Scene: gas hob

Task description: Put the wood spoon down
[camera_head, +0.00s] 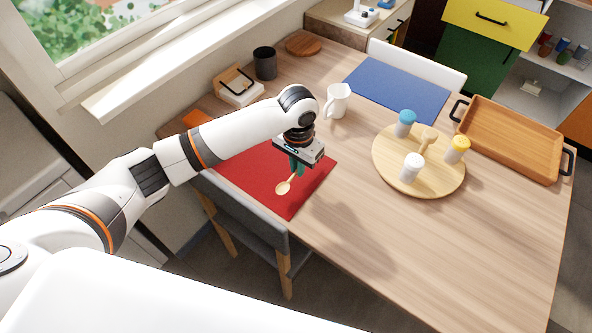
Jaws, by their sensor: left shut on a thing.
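The wood spoon (283,187) is a small light-wood spoon with its bowl toward the front of the red mat (248,178). My left gripper (297,168) points down over the right part of the red mat and is shut on the spoon's handle. The handle is mostly hidden by the fingers. I cannot tell whether the spoon's bowl touches the mat. My right gripper is not in view.
A white mug (338,101) stands behind my left gripper. A round wooden board (388,160) with several shakers is to the right, beside a wooden tray (512,137). A blue mat (398,91) lies at the back. The front right of the table (470,250) is clear.

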